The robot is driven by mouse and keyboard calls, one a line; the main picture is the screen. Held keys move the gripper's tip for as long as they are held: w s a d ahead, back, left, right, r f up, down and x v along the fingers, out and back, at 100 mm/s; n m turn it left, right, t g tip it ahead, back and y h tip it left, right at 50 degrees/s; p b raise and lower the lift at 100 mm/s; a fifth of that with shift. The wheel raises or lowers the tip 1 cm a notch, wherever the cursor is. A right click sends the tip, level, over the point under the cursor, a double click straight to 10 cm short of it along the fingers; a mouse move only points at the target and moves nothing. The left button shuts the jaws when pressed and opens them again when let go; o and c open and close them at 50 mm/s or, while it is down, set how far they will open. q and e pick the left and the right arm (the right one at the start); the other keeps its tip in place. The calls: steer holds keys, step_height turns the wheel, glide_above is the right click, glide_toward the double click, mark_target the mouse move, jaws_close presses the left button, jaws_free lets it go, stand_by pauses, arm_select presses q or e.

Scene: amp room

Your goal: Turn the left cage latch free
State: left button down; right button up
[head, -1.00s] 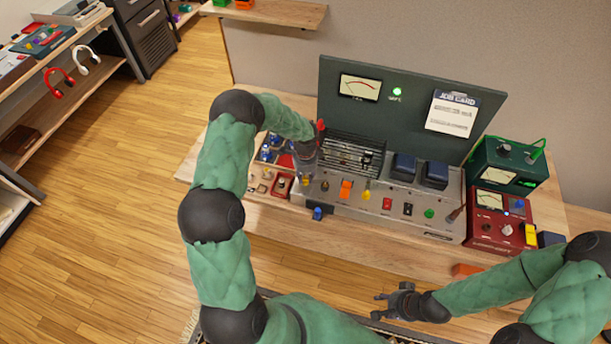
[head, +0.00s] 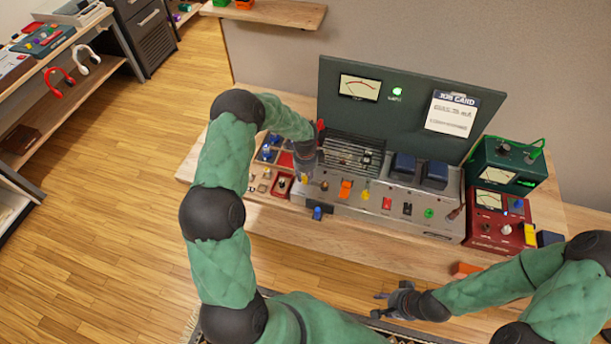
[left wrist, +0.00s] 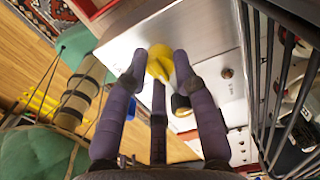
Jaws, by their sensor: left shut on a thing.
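The left cage latch, a yellow winged piece (left wrist: 160,62), stands on the metal chassis deck beside the black wire cage in the left wrist view. My left gripper (left wrist: 161,68) has its purple-grey fingers around the latch and is shut on it. In the head view my left gripper (head: 304,172) is at the left end of the cage (head: 350,152) and hides this latch. My right gripper (head: 380,304) is empty in front of the bench, its fingers apart.
A yellow knob with a dark face (left wrist: 181,102) is close to my left fingers. The chassis front (head: 420,225) carries several coloured controls. A red meter box (head: 490,238) and a green box (head: 520,165) stand at right. The bench front is mostly clear.

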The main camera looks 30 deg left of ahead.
mark_target(305, 177)
arm_select(q)
steer(key=c, duration=1)
jaws_free()
step_height(305, 177, up, 12)
